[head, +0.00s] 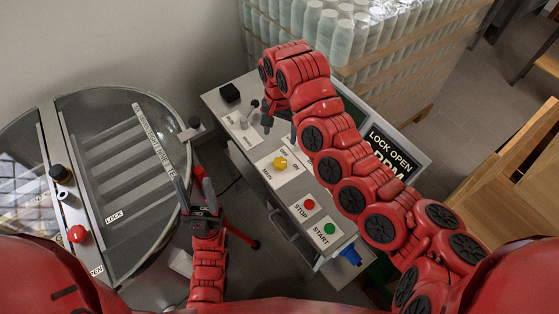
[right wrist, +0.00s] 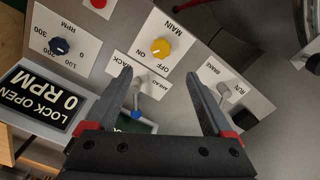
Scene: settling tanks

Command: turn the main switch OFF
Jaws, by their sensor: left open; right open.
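The main switch is a yellow knob (head: 280,162) on a white plate marked MAIN, OFF and ON, on the grey sloped panel (head: 256,148). The yellow knob (right wrist: 162,47) also shows in the right wrist view, beyond the open fingertips; I cannot tell surely which mark it points to. My right gripper (right wrist: 161,76) is open and empty, with its fingers apart from the knob. In the head view my right gripper (head: 268,119) is partly hidden by its own arm, over the panel's upper left. My left gripper (head: 197,190) is open and empty, between the panel and the round lid.
A grey lever (right wrist: 138,90) stands near the left finger and a brake lever (right wrist: 223,90) near the right finger. The red STOP button (head: 309,204) and green START button (head: 329,228) lie lower on the panel. The glass-topped round lid (head: 110,215) stands left.

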